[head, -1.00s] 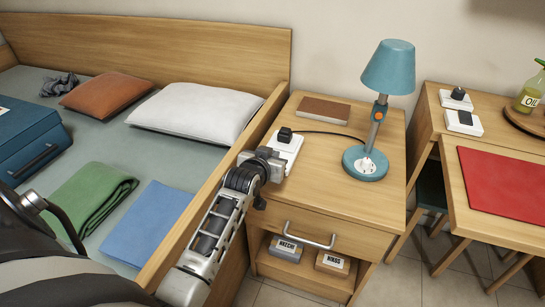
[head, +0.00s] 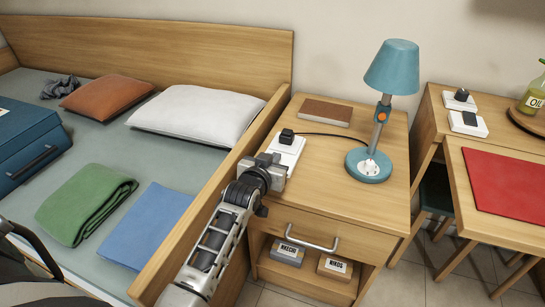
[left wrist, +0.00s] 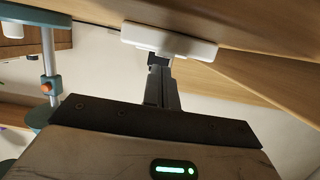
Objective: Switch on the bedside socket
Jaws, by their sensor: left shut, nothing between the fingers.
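The bedside socket (head: 291,151) is a white block on top of the wooden nightstand (head: 325,180), near its left edge. A black plug (head: 286,136) with a dark cable sits at its far end. My left gripper (head: 275,166) is shut and empty at the near end of the socket. In the left wrist view the closed fingers (left wrist: 160,88) point at the white socket (left wrist: 160,38), which appears upside down. Whether they touch it I cannot tell. The switch is not visible; the gripper covers the socket's near end. My right gripper is not in view.
A teal lamp (head: 391,68) stands right of the socket, and a brown book (head: 326,112) lies behind it. The bed's side rail (head: 205,215) runs along the left.

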